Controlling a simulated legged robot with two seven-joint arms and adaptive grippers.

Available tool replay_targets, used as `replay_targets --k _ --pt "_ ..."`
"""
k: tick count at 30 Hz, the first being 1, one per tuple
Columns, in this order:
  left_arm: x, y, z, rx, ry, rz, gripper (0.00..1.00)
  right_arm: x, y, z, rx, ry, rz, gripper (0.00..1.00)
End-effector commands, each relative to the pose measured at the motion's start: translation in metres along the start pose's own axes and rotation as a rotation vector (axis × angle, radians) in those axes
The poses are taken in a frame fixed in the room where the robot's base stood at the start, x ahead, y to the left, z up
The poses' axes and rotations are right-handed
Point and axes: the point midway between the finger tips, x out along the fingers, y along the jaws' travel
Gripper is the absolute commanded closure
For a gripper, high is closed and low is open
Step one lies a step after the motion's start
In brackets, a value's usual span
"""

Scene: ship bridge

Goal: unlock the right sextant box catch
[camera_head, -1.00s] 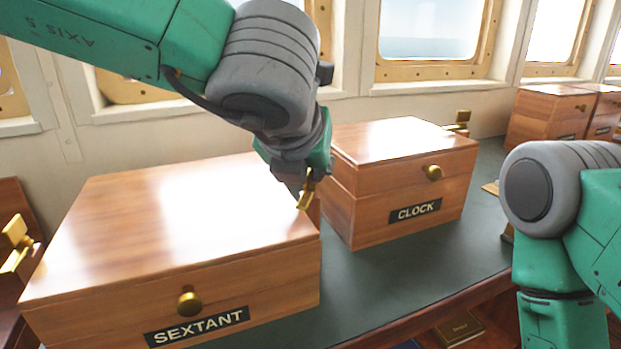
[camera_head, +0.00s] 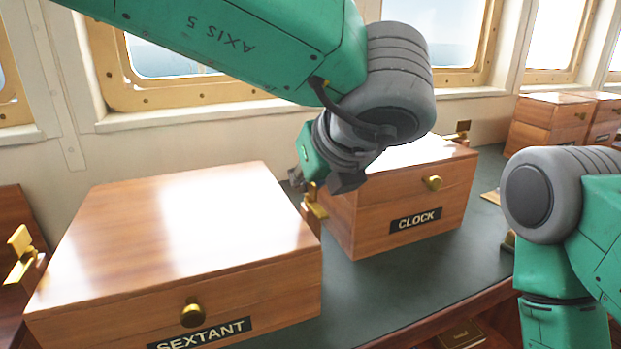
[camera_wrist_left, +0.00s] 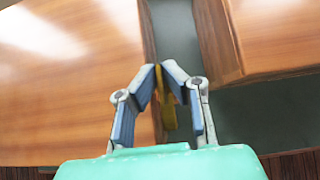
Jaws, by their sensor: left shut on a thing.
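The wooden sextant box (camera_head: 170,225) stands at the left with its lid down and a brass knob (camera_head: 193,315) in front. Its brass right catch (camera_head: 317,208) shows at the right side of the box, sticking outward. My left gripper (camera_head: 312,188) is at this catch, coming from above and behind. In the left wrist view its fingertips (camera_wrist_left: 163,72) are closed around the brass catch (camera_wrist_left: 168,110). In the head view the wrist and fingers hide part of the catch. The left catch (camera_head: 22,252) shows at the far left, tilted out from the box.
The wooden clock box (camera_head: 345,220) stands close to the right, with a narrow green strip of counter (camera_head: 380,285) between the boxes. My right arm (camera_head: 560,220) is at the right edge; its gripper is out of frame. More boxes (camera_head: 550,120) stand back right, under the windows.

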Motion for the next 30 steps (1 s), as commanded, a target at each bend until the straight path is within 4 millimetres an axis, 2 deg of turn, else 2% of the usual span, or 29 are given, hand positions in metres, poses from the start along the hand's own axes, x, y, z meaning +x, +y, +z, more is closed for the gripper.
replay_targets --k 1,13,14,15,25,30 --pt "0.002 0.000 -0.005 0.001 0.011 0.004 1.00 0.000 0.000 0.000 0.000 0.000 0.000 1.00" --pt "0.002 0.000 -0.006 -0.001 0.012 0.007 1.00 0.000 0.000 0.000 0.000 0.000 0.000 1.00" --pt "0.002 0.000 -0.006 -0.001 0.012 0.007 0.84 0.000 0.000 0.000 0.000 0.000 0.000 1.00" --pt "0.002 0.000 -0.006 -0.001 0.012 0.007 0.74 0.000 0.000 0.000 0.000 0.000 0.000 1.00" --pt "-0.001 0.000 -0.003 -0.005 0.004 0.005 0.74 0.000 0.000 0.001 0.000 0.002 0.000 1.00" --pt "-0.019 -0.001 -0.002 -0.006 0.003 0.002 0.74 -0.001 0.000 0.002 0.000 0.002 0.001 1.00"
